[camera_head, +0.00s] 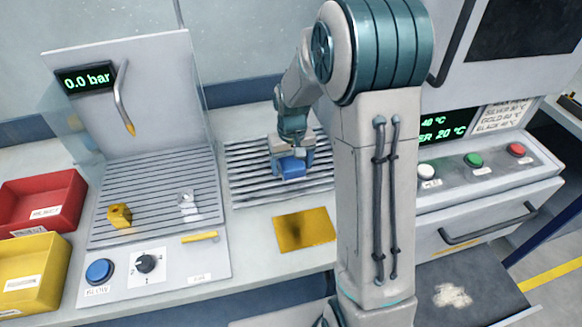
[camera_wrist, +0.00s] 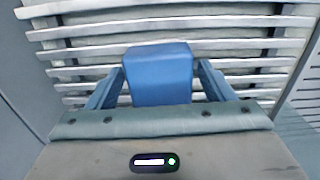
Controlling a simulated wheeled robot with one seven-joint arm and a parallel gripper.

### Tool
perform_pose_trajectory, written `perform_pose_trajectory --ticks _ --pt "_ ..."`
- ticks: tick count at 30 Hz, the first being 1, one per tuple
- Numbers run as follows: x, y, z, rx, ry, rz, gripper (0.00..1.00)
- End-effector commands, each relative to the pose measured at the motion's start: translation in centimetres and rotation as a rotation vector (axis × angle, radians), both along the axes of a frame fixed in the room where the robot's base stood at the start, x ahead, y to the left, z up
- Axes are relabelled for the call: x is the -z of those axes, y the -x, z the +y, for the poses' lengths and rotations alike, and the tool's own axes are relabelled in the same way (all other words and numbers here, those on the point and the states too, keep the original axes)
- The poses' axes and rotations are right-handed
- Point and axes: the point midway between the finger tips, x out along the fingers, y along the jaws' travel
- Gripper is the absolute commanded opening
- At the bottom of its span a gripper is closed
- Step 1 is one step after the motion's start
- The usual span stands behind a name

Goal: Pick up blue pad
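The blue pad (camera_head: 291,168) is a small blue block on the slatted rack at the middle of the counter. It also shows in the wrist view (camera_wrist: 160,78), centred between my fingers. My gripper (camera_head: 292,160) reaches down over it, with one finger on each side. In the wrist view my gripper (camera_wrist: 161,80) looks open, with narrow strips of slats showing between the fingers and the pad. The pad's underside and its contact with the slats are hidden.
The slatted rack (camera_head: 245,180) has a gold plate (camera_head: 304,230) in front. Left stands a blow station (camera_head: 150,180) with a yellow block (camera_head: 119,215) and a small clear piece (camera_head: 187,202). Red (camera_head: 42,203) and yellow bins (camera_head: 32,272) are further left. A button panel (camera_head: 480,165) is at right.

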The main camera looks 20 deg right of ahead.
Motion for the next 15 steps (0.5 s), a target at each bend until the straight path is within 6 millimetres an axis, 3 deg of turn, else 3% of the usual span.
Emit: perform_pose_trajectory --ticks 1,4,15 --pt "-0.01 0.00 -0.01 0.000 0.000 0.000 0.60" --pt "-0.02 0.00 -0.01 0.000 0.000 0.000 0.32" --pt "-0.31 -0.04 0.00 0.000 0.000 -0.001 0.32"
